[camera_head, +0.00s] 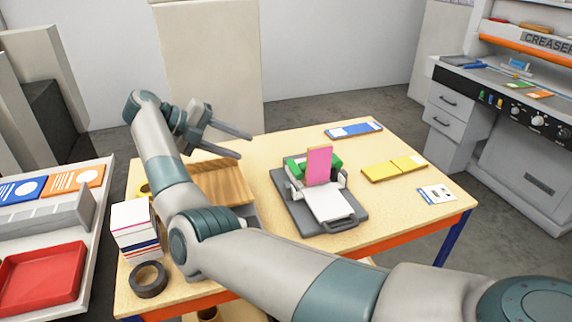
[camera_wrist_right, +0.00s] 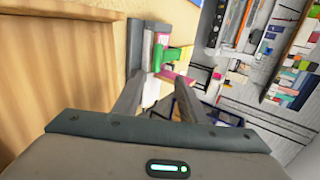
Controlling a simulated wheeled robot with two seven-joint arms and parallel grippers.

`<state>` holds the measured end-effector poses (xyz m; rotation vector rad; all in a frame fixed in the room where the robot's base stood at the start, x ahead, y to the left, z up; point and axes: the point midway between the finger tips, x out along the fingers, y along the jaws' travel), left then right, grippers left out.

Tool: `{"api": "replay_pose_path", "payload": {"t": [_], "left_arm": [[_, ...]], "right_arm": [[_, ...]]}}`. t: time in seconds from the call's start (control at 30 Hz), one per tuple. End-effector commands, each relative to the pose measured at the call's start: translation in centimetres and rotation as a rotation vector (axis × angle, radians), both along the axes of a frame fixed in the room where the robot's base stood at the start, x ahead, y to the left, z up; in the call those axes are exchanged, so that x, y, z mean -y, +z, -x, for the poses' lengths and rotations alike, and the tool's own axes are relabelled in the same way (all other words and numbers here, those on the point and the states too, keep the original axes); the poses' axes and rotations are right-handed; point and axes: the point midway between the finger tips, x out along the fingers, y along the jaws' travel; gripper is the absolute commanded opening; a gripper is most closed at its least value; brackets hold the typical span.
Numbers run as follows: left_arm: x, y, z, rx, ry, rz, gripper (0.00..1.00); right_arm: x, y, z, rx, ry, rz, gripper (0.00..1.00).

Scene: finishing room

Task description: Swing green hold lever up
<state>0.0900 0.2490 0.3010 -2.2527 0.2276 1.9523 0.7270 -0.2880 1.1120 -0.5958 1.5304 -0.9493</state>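The green hold lever (camera_head: 335,163) is part of a small grey device (camera_head: 291,205) on the wooden table. A pink card (camera_head: 319,163) stands upright in front of it and hides its middle. A white sheet (camera_head: 330,204) lies on the device's front. In the right wrist view the green lever (camera_wrist_right: 174,54) is beyond the fingertips. My right gripper (camera_head: 244,146) is open and empty, above the table's back left, to the left of the lever and apart from it. Its spread fingers show in the wrist view (camera_wrist_right: 160,85). My left gripper is not in view.
Yellow pads (camera_head: 394,168), a blue pad (camera_head: 353,130) and a card (camera_head: 436,194) lie to the right.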

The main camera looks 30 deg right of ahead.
Motion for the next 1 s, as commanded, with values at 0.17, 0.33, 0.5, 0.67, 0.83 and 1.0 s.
{"api": "replay_pose_path", "payload": {"t": [0.17, 0.33, 0.5, 0.67, 0.83, 1.0], "left_arm": [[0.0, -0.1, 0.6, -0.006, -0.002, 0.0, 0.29], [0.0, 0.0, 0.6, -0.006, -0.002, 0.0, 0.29], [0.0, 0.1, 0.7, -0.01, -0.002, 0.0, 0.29], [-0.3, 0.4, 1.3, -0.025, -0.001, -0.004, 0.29], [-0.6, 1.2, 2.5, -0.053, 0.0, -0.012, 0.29], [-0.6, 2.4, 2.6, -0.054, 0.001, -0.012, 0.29]], "right_arm": [[-0.5, -0.2, 0.1, -0.009, 0.003, -0.01, 0.38], [-0.5, -0.2, 0.1, -0.009, 0.002, -0.009, 0.38], [-0.2, -0.4, 0.2, -0.008, 0.002, -0.008, 0.38], [0.7, -0.9, 0.4, -0.009, 0.0, -0.008, 0.38], [2.5, -2.0, 0.9, -0.009, 0.0, -0.006, 0.38], [4.9, -3.5, 1.5, -0.01, -0.001, -0.007, 0.38]]}}
